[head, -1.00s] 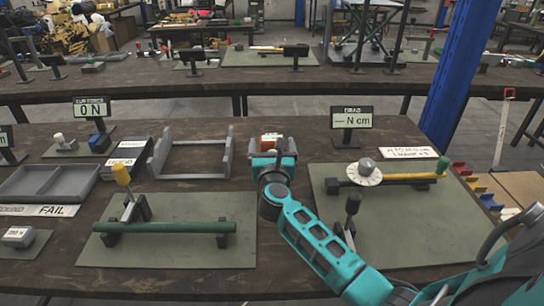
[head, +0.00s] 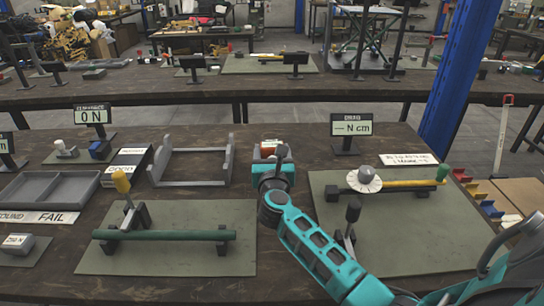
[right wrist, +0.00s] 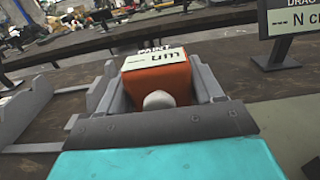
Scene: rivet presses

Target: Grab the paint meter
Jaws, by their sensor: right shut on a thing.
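The paint meter (right wrist: 157,82) is an orange block with a pale display on top that shows dashes and a unit like "um". A white rounded tip sticks out of its near side in the right wrist view. My right gripper (right wrist: 163,95) is shut on it, with a grey finger on each side. My left gripper is not in view.
A grey cradle frame (head: 188,183) stands just left of my gripper. A mat with a green bar (head: 165,235) is at the front left. A mat with a yellow bar and white dial (head: 367,182), plus a display (head: 351,128), is at the right.

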